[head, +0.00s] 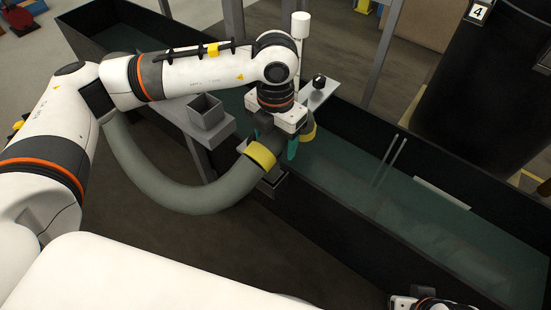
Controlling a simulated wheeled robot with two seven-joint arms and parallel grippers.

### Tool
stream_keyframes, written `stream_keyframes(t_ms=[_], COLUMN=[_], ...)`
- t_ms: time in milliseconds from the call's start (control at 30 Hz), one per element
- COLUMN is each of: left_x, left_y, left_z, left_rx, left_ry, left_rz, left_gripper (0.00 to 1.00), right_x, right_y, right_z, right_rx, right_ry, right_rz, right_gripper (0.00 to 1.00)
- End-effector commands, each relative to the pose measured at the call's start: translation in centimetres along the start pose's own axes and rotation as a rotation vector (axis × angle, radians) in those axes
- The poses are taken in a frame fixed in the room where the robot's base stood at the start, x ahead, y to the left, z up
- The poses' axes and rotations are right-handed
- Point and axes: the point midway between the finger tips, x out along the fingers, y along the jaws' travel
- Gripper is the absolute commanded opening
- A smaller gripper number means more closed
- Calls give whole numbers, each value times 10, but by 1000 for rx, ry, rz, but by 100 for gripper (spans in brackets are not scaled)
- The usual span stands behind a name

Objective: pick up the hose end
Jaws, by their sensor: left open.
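The hose (185,197) is thick and grey-green. It sags in a loop from behind my left forearm and rises to a yellow collar (261,155) near the flume wall. Past the collar, the dark hose end (275,143) runs under my left gripper, and another yellow piece (310,132) shows on the gripper's far side. My left gripper (268,147) points down here, open, with teal fingertips on either side of the hose. Its palm hides part of the hose end, and I cannot tell whether the fingers touch it. My right gripper's fingers do not show.
The long dark flume (370,195) with greenish water runs diagonally across. A grey bracket with a square cup (206,112) stands left of the gripper. A white upright post (300,25) and a small plate with a black knob (319,82) are close behind. A black tank (480,90) stands at right.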

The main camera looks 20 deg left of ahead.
Motion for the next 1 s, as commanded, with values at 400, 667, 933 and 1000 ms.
stream_keyframes(t_ms=[400, 667, 933, 1000], left_x=[0, 0, -2, -3], left_y=[0, 0, 0, 0], left_z=[0, 0, -1, -1], left_rx=[0, 0, 0, 0], left_ry=[0, 0, 3, 3], left_rz=[0, 0, 0, 0], left_gripper=[26, 0, 0, 0], right_x=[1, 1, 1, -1], right_y=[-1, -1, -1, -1], right_z=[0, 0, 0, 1], right_rx=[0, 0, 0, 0], right_ry=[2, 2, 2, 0], right_rz=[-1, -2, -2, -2], right_gripper=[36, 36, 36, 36])
